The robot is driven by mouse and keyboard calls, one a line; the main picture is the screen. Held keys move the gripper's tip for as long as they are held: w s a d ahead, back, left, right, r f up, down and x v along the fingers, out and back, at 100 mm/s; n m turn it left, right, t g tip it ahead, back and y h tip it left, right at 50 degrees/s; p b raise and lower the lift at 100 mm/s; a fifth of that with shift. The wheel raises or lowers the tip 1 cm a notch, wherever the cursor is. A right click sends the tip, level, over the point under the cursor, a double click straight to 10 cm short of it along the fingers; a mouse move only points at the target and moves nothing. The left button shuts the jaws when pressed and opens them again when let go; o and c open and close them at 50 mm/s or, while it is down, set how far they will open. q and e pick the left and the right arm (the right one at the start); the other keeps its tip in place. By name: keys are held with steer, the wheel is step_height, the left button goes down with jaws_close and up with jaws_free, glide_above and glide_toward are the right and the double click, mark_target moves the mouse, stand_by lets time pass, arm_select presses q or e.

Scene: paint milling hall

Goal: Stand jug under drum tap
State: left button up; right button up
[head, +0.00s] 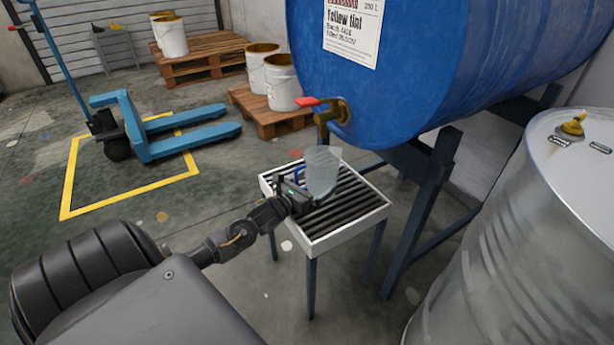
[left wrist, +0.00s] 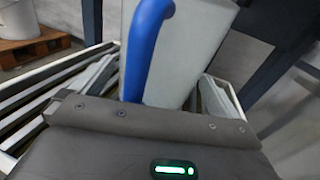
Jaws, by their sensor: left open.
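The clear grey jug (head: 323,172) with a blue handle (left wrist: 148,45) looks upright on the slatted stand (head: 345,232). In the head view it appears just below the brass tap (head: 322,122) with the red lever, with a small gap between spout and rim. The tap sits on the front of the blue drum (head: 420,75). My left gripper (head: 297,186) is open at the jug's handle side. In the left wrist view its fingers (left wrist: 153,88) lie on either side of the blue handle. Whether they touch it is hard to tell. My right gripper is out of view.
A dark drum rack (head: 425,175) stands just right of the stand. A metal drum (head: 535,215) fills the right side. A blue pallet truck (head: 150,130) and pallets (head: 200,62) with white buckets stand behind at left. The floor left of the stand is clear.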

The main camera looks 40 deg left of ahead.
arm_select(q)
steer(key=s+p, duration=0.2)
steer(key=s, duration=1)
steer(key=shift+a, duration=0.15)
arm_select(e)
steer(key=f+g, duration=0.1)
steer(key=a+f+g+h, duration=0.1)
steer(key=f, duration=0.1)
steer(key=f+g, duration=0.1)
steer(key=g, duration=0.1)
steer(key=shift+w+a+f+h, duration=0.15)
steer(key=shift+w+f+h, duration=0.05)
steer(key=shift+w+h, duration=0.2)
